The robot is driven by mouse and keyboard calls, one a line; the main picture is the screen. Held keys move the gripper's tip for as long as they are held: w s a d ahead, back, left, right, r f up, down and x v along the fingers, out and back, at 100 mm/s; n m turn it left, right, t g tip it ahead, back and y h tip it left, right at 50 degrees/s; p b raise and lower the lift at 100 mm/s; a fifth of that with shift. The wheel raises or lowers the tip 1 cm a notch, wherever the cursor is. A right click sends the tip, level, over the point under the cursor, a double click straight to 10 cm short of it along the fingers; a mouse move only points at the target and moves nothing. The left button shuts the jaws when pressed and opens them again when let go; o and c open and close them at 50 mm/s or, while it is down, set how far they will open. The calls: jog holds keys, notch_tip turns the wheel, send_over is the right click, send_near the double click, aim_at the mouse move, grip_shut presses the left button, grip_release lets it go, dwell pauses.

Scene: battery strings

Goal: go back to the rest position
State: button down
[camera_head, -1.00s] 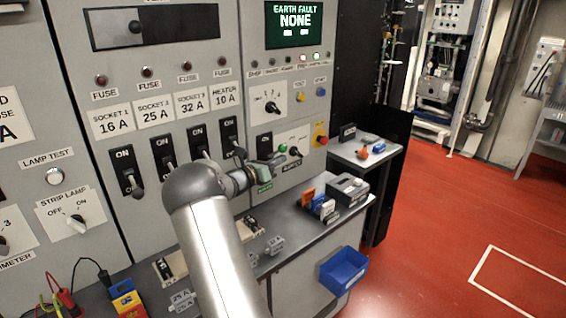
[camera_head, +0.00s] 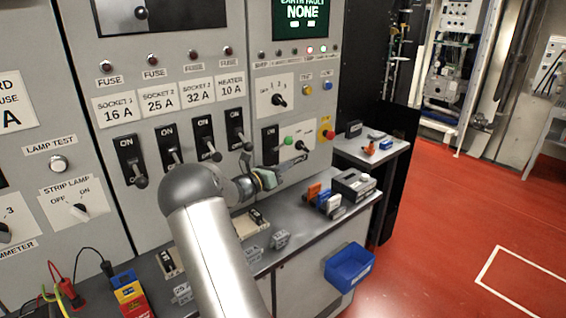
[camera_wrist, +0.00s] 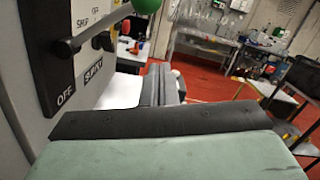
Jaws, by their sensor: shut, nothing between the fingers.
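My gripper (camera_head: 290,167) is at the end of my arm, in front of the lower right of the grey switch panel (camera_head: 240,120), above the bench top. Its fingers are shut with nothing between them. In the wrist view, a pale green and black part of my gripper (camera_wrist: 160,125) fills the bottom. A black lever switch (camera_wrist: 75,46) marked OFF and a green knob (camera_wrist: 88,12) are close by at the upper left there. I cannot tell whether my gripper touches the panel.
A black holder (camera_head: 353,184) with orange and blue items beside it stands on the grey bench (camera_head: 308,235). A blue bin (camera_head: 348,268) hangs on the bench front. Several lever switches line the panel, close to my arm. The red floor (camera_head: 450,215) at right is clear.

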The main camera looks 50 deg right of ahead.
jog(key=w+a+b, duration=0.1)
jog(key=a, duration=0.8)
jog(key=shift+w+a+f+b, duration=0.15)
jog(key=shift+w+a+b, duration=0.1)
jog(key=shift+w+b, duration=0.1)
jog(key=shift+s, duration=0.15)
jog(key=s+a+f+m+t+y, duration=0.1)
jog(key=s+a+m+y, duration=0.5)
jog(key=a, duration=0.8)
jog(key=s+a+f+m+t+y, duration=0.1)
jog(key=s+a+f+m+y, duration=0.2)
jog(key=s+a+m+y, duration=0.3)
jog(key=s+a+f+m+t+y, duration=0.1)
jog(key=s+a+m+y, duration=0.5)
jog(key=s+a, duration=0.7)
jog(key=a+f+m, duration=0.1)
jog(key=a, duration=0.7)
jog(key=shift+a+f+m+t+y, duration=0.3)
jog(key=shift+m, duration=0.1)
jog(key=shift+s, duration=0.1)
